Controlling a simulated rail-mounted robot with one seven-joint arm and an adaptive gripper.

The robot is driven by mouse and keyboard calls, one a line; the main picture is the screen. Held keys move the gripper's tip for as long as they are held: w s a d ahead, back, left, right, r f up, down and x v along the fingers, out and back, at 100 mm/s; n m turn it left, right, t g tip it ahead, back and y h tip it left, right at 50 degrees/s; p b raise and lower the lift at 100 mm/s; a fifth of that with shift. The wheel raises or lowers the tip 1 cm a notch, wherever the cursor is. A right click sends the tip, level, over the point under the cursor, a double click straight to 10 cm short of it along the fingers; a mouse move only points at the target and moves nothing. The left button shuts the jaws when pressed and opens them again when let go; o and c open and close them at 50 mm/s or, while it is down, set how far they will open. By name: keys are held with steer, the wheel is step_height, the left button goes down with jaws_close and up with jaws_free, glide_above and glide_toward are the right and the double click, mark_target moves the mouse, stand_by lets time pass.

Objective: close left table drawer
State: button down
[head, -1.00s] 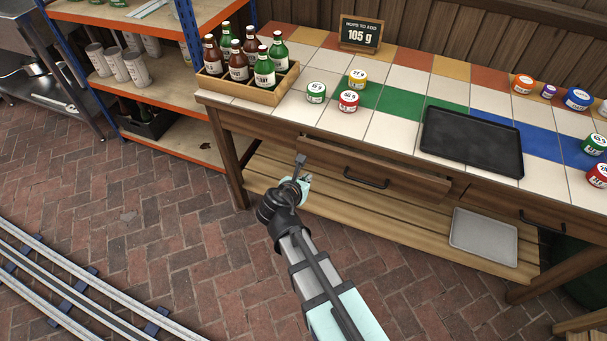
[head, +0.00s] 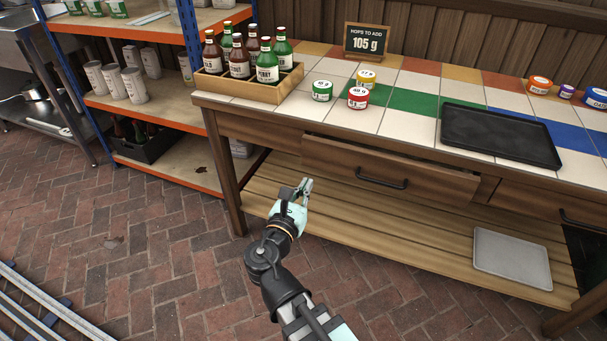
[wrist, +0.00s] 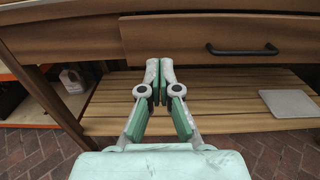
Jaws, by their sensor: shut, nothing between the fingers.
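The left table drawer (head: 350,174) is a brown wooden front with a black bar handle (head: 382,178). It stands out a little from the table frame, so it is partly open. The drawer front (wrist: 192,42) and handle (wrist: 243,50) also show in the wrist view, ahead of and above the fingers. My gripper (head: 305,187) is shut and empty, just in front of and below the left end of the drawer. In the wrist view my gripper (wrist: 160,75) has its fingertips together near the drawer's lower edge; whether they touch it is unclear.
The tiled table (head: 410,120) carries a bottle crate (head: 248,88), several small jars and a black tray (head: 500,135). A slatted lower shelf (head: 400,220) holds a grey tray (head: 511,258). A metal shelf unit (head: 150,110) stands left.

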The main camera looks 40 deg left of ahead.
mark_target(327, 148)
steer(key=b+x, duration=0.3)
steer(key=x, duration=1)
steer(key=shift+w+f+b, duration=0.15)
steer(key=shift+w+b, duration=0.05)
steer(key=shift+b, duration=0.1)
steer(key=shift+w, duration=0.15)
steer(key=p+x, duration=0.1)
steer(key=x, duration=0.2)
steer(key=p+x, duration=0.1)
steer(key=shift+w+a+r+p, duration=0.15)
steer(key=shift+w+r+p, duration=0.1)
steer(key=shift+p, duration=0.1)
steer(key=shift+w+a+f, duration=0.1)
steer(key=shift+w+f, duration=0.05)
steer(key=shift+w, duration=0.1)
steer(key=p+v, duration=0.3)
steer(key=v, duration=1.1)
steer(key=shift+s, duration=0.25)
